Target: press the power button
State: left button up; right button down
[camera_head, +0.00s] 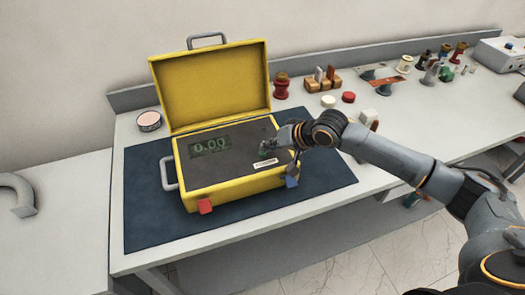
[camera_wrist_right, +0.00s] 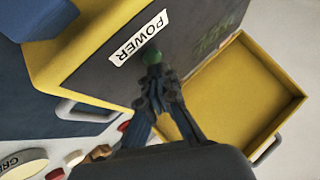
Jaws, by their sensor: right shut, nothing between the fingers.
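The yellow case (camera_head: 240,190) stands open on a dark blue mat (camera_head: 150,230), its lid (camera_head: 213,85) tilted back. Its dark panel carries a display (camera_head: 210,145) reading 0.00. A white label (camera_head: 265,163) sits near the front right; in the right wrist view the label (camera_wrist_right: 138,38) reads POWER. The round green power button (camera_wrist_right: 153,57) is beside the label. My right gripper (camera_wrist_right: 157,82) is shut and empty, its fingertips at the button; I cannot tell whether they touch it. In the head view my right gripper (camera_head: 271,147) partly hides the button. My left gripper is out of view.
Spools, a wooden block (camera_head: 323,82) and a red disc (camera_head: 348,97) stand at the back right. A round tin (camera_head: 149,121) is left of the lid.

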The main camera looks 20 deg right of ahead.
jog(key=shift+f, duration=0.15)
dwell(0.4)
jog(key=shift+f, duration=0.35)
jog(key=shift+s, duration=0.1)
jog(key=shift+r+p, duration=0.3)
jog(key=shift+p, duration=0.6)
notch_tip(320, 180, up, 6)
jog(key=p, duration=0.7)
jog(key=shift+r, duration=0.15)
